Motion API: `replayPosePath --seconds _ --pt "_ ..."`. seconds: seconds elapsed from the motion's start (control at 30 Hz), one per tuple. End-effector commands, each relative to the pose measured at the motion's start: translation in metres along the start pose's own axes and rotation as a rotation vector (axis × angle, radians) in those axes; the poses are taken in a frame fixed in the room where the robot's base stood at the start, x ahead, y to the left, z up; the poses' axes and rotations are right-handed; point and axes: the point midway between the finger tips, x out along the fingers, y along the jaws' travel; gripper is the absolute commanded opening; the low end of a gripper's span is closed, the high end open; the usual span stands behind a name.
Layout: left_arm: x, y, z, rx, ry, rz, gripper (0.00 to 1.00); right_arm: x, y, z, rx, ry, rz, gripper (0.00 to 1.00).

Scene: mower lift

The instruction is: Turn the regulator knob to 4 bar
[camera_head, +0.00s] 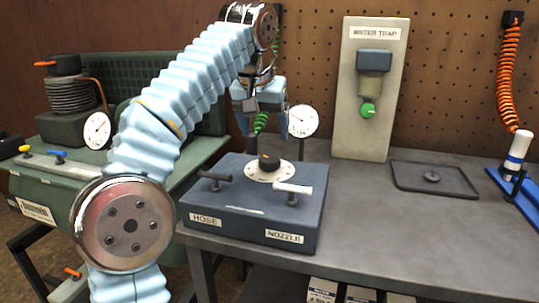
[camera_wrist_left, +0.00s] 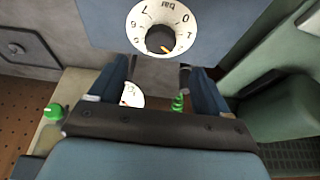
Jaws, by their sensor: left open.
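The regulator knob (camera_head: 268,162) is dark and stands on a round white dial (camera_head: 268,173) on top of a blue-grey box (camera_head: 250,210). In the left wrist view the knob (camera_wrist_left: 160,38) has an orange pointer mark toward the lower right of the picture, and the dial numbers (camera_wrist_left: 139,24) read upside down. I cannot tell the exact setting. My left gripper (camera_head: 263,133) hangs just above and behind the knob, apart from it. Its blue fingers (camera_wrist_left: 158,66) are open and empty. A white pressure gauge (camera_head: 302,121) stands behind the box; its reading is too small. My right gripper is not in view.
Two T-handles, one dark (camera_head: 215,178) and one white (camera_head: 293,188), stick up at the box front. A green coiled hose (camera_head: 261,122) is behind the gripper. The water trap panel (camera_head: 367,90), a tray (camera_head: 434,179) and an orange coiled hose (camera_head: 508,75) are to the right.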

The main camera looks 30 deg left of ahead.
Motion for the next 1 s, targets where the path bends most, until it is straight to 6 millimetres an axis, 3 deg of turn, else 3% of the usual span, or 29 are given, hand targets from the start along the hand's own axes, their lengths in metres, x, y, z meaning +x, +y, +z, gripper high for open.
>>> replayPosePath --seconds 0.2,0.4,0.8,1.0 --pt "0.052 -0.001 0.001 -0.001 -0.004 -0.002 0.78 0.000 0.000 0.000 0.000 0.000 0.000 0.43" --pt "0.081 0.000 0.001 -0.001 -0.002 0.000 0.78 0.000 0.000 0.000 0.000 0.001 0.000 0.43" --pt "0.091 0.000 0.000 0.000 0.000 0.001 0.78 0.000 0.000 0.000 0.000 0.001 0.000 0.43" --pt "0.091 0.000 0.000 0.000 0.000 0.001 0.49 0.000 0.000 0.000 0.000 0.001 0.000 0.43"
